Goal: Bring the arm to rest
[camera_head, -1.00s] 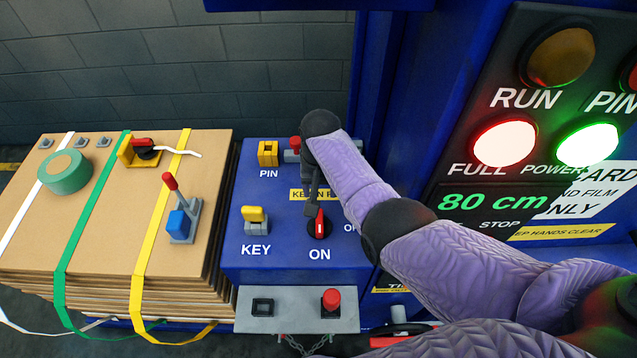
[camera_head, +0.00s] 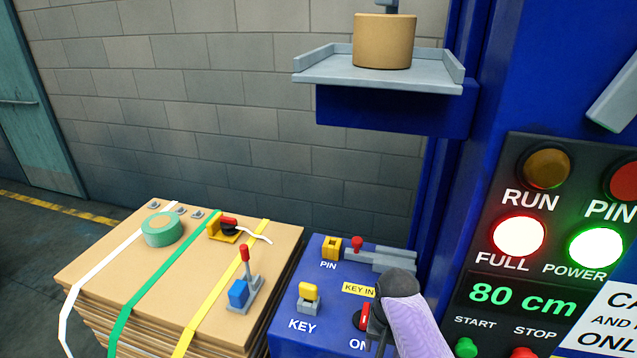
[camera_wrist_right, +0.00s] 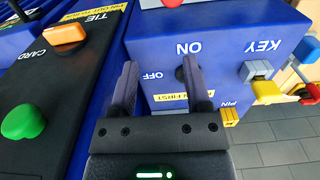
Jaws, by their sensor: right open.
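My right arm is purple with dark joints and enters the head view at the bottom, in front of the right part of the blue control box (camera_head: 300,338). The red switch (camera_head: 366,317) by the ON label is just left of my arm in the head view. Its dark knob (camera_wrist_right: 181,73) shows beside a finger in the wrist view; contact cannot be told. My left gripper is not in view.
A strapped cardboard stack (camera_head: 180,262) with green tape (camera_head: 163,230) stands at left. A grey shelf (camera_head: 380,78) holds a tan roll (camera_head: 384,42). The indicator panel (camera_head: 487,177) is at right, with FULL and POWER lit. Open floor (camera_head: 40,230) lies far left.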

